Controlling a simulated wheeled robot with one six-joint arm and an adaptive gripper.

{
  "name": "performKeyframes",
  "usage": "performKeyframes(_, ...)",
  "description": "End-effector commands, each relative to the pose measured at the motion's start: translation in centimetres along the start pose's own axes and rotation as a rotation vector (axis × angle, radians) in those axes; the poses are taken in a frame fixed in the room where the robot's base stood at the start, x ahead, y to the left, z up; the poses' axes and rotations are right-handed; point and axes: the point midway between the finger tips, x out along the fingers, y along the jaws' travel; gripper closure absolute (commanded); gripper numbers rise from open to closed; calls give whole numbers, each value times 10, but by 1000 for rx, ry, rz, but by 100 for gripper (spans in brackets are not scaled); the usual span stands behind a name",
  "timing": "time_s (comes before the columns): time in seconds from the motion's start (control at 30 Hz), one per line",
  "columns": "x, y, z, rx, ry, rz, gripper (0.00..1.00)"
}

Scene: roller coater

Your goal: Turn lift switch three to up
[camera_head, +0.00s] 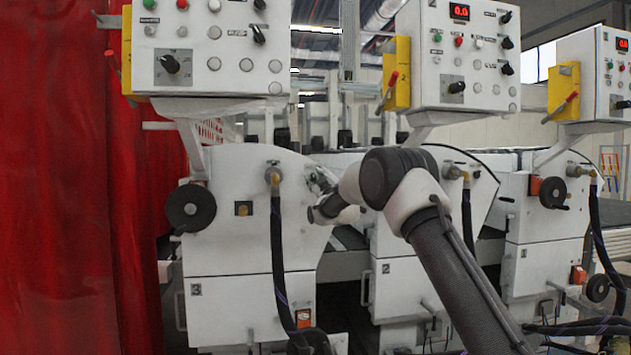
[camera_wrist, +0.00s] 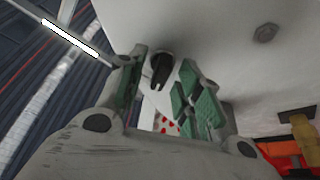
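In the wrist view a black switch knob (camera_wrist: 161,72) stands on a pale panel (camera_wrist: 225,45). It shows in the gap between the two green-padded fingers of my gripper (camera_wrist: 165,78). The fingers are apart, and I cannot tell whether either touches the knob. In the head view my gripper (camera_head: 318,180) is at the right side of the white machine unit marked 3 (camera_head: 235,250); the knob by it cannot be made out there. Another black rotary switch (camera_head: 170,64) sits on a grey plate on the left control box. No label is readable at the knob in the wrist view.
A red curtain (camera_head: 65,180) hangs at the left. Unit 2 (camera_head: 395,270) stands behind my arm. Control boxes overhang the units. A black handwheel (camera_head: 191,208) and a hanging black hose (camera_head: 278,250) are on unit 3's front. A bolt (camera_wrist: 265,33) shows on the wrist-view panel.

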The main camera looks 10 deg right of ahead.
Motion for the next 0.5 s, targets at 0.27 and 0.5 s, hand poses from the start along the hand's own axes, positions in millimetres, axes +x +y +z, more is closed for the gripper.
performKeyframes(0.27, 0, 0, 0, 0, 0, 0, 92)
performKeyframes(0.5, 0, 0, 0, 2, 0, 0, 100)
